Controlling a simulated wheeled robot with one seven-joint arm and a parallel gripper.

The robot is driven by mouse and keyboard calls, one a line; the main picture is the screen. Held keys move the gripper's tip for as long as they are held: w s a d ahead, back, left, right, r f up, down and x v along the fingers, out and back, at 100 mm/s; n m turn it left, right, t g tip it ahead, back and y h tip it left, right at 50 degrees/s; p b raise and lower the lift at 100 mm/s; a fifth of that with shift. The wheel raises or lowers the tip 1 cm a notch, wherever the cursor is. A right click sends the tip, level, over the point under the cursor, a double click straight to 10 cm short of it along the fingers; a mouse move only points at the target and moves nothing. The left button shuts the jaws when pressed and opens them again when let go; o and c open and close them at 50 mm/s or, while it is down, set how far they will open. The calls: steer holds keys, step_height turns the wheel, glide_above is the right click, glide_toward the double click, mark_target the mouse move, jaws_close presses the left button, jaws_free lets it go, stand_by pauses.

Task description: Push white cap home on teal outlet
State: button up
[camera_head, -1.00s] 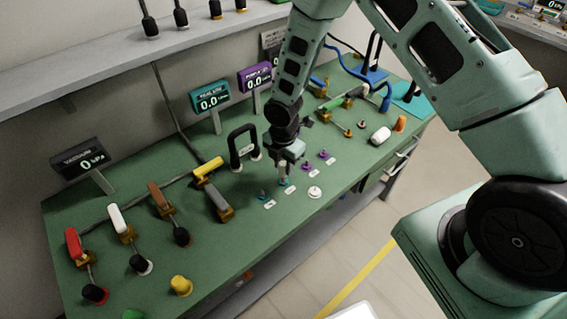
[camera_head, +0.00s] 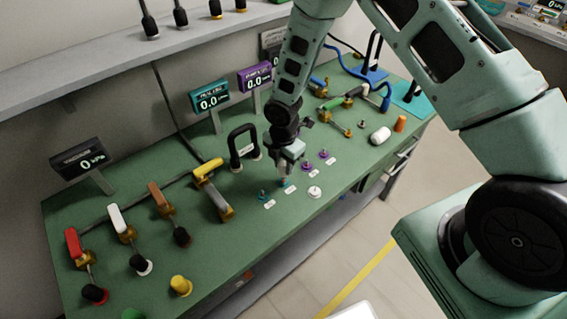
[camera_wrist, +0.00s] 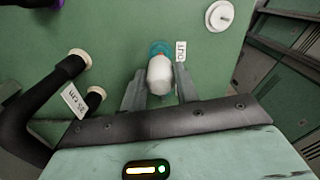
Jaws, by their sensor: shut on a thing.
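My gripper (camera_wrist: 158,88) is shut on the white cap (camera_wrist: 160,74), which sits between its two fingers in the wrist view. The teal outlet (camera_wrist: 161,48) shows as a round teal edge just beyond the cap, with an OUT label (camera_wrist: 181,51) beside it. The cap covers most of the outlet; I cannot tell how far it is seated. In the head view my gripper (camera_head: 284,176) points down at the green bench, over the row of small fittings. Its fingers largely hide the cap and outlet there.
A white round fitting (camera_head: 314,192) stands right of the gripper. Another teal fitting (camera_head: 263,195) is at left, and purple fittings (camera_head: 307,167) are behind. A black arched handle (camera_head: 243,146) stands close to the gripper's left.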

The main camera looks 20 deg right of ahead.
mark_target(283, 171)
steer(key=shift+f+b, duration=1.35)
steer(key=shift+f, duration=0.45)
steer(key=o, duration=1.1)
steer(key=shift+c, duration=0.2)
steer(key=shift+r, duration=0.15)
step_height(283, 171, up, 17)
steer(key=b, duration=0.2)
steer(key=shift+r, duration=0.1)
